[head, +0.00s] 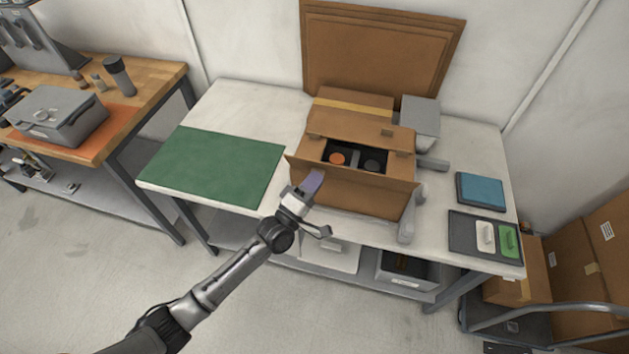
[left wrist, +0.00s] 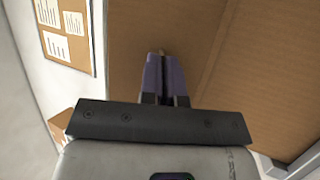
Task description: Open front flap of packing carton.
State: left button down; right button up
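The brown packing carton (head: 363,195) stands on the white table. Its top is partly open, and an orange disc and a dark disc show inside. Its front flap (head: 350,174) spans the near side, with an upper edge that sticks out past both sides of the box. My left gripper (head: 314,181) is at the left part of the carton's front, its purple fingers close to the cardboard. My right gripper is not in view.
A green mat (head: 215,165) lies left of the carton. A grey box (head: 420,117) and grey parts stand close at its right. A blue pad (head: 481,191) and a dark tray (head: 462,232) lie farther right. A brown board (head: 380,52) leans on the wall behind.

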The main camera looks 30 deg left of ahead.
pick_arm(q)
jog(key=c, duration=1.8)
grip_release()
jog(key=o, duration=0.4)
jog(key=shift+o, duration=0.4)
jog(key=v, duration=1.3)
jog(key=shift+s, duration=0.4)
jog(key=shift+a+f, duration=0.1)
jog(key=shift+m, duration=0.3)
